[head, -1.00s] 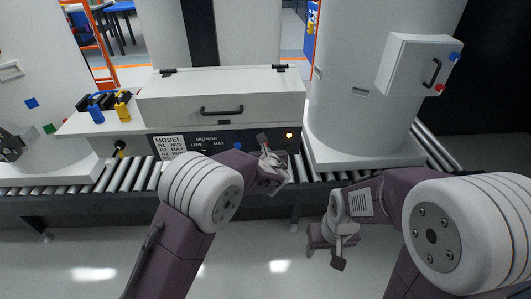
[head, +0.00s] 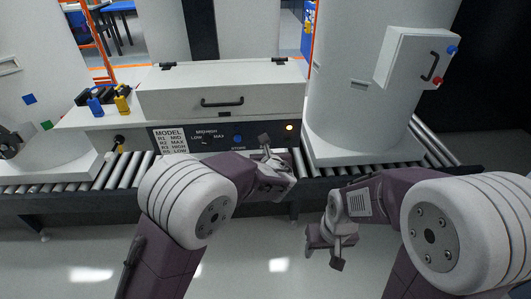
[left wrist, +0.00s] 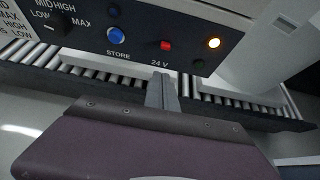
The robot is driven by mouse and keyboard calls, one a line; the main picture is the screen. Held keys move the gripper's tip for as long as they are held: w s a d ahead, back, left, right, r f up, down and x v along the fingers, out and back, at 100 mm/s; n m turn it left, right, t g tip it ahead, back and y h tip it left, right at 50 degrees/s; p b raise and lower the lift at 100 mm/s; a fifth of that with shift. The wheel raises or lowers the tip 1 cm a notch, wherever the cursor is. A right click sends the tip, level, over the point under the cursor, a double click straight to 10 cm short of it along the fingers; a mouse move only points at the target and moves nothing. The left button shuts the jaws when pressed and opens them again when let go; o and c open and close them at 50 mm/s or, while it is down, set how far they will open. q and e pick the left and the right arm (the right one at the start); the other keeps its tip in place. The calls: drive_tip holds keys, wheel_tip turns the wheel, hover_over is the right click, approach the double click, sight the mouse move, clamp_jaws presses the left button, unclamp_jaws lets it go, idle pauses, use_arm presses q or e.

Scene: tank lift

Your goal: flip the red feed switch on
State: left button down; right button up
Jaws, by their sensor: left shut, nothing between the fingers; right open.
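The red switch (left wrist: 165,46) sits on the dark control panel above a "24 V" label in the left wrist view. In the head view the left gripper seems to cover it. My left gripper (head: 265,141) is shut and empty in front of the panel's right part. In the left wrist view its fingers (left wrist: 161,80) point up at the panel, below the red switch, with a visible gap in the picture. Whether it touches anything there I cannot tell. My right gripper (head: 328,252) is open and empty, low in front of the conveyor.
A roller conveyor (head: 122,172) runs below. A white tank (head: 350,90) with a wall box (head: 405,60) stands at right. The floor in front is clear.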

use_arm(q)
drive_tip(key=v, duration=0.2)
drive_tip(key=r+v, duration=0.1)
drive_tip(key=v, duration=0.1)
drive_tip(key=shift+w+d, duration=0.1)
